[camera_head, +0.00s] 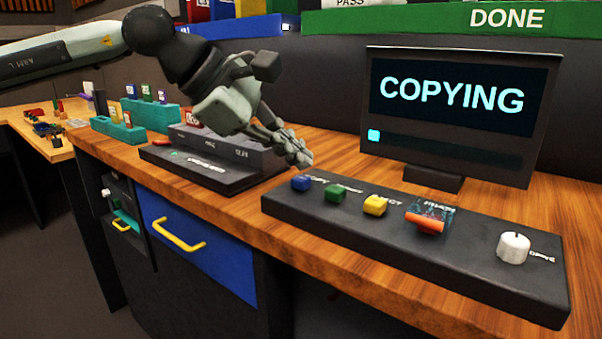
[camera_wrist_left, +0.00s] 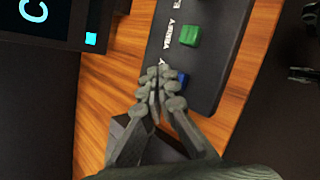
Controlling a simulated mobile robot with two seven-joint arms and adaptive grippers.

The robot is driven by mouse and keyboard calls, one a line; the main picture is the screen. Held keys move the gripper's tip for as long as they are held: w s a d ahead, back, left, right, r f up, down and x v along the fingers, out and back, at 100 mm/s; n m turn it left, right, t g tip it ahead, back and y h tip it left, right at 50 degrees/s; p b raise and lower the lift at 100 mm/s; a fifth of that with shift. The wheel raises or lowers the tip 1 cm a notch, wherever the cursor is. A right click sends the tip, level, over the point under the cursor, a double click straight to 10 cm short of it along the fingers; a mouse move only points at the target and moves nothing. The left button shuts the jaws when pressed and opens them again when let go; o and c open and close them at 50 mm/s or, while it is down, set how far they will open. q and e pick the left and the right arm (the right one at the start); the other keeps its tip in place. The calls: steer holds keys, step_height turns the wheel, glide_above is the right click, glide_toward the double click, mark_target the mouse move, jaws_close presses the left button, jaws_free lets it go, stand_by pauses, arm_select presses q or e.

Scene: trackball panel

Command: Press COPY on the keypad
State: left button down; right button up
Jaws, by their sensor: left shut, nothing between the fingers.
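The dark keypad (camera_head: 400,250) lies on the wooden counter. It carries a blue button (camera_head: 301,183), a green button (camera_head: 335,194) and a yellow button (camera_head: 375,205) in a row with white labels. The screen (camera_head: 455,100) behind it reads COPYING, with a small cyan block at the left of its bar. My left gripper (camera_head: 298,151) is shut and empty, above and behind the blue button. In the left wrist view its fingertips (camera_wrist_left: 158,84) overlap the blue button's label and sit beside the blue button (camera_wrist_left: 182,80); contact cannot be told.
An orange-red lever (camera_head: 426,224) under a clear cover and a white knob (camera_head: 514,247) are farther right on the keypad. A dark stepped device (camera_head: 215,160) and teal racks (camera_head: 117,130) stand to the left. A blue drawer (camera_head: 200,245) is below the counter.

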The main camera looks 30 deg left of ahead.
mark_target(296, 179)
arm_select(q)
steer(key=shift+r, duration=0.1)
step_height(296, 179, up, 5)
steer(key=p, duration=0.3)
steer(key=shift+p, duration=0.35)
stand_by(0.7)
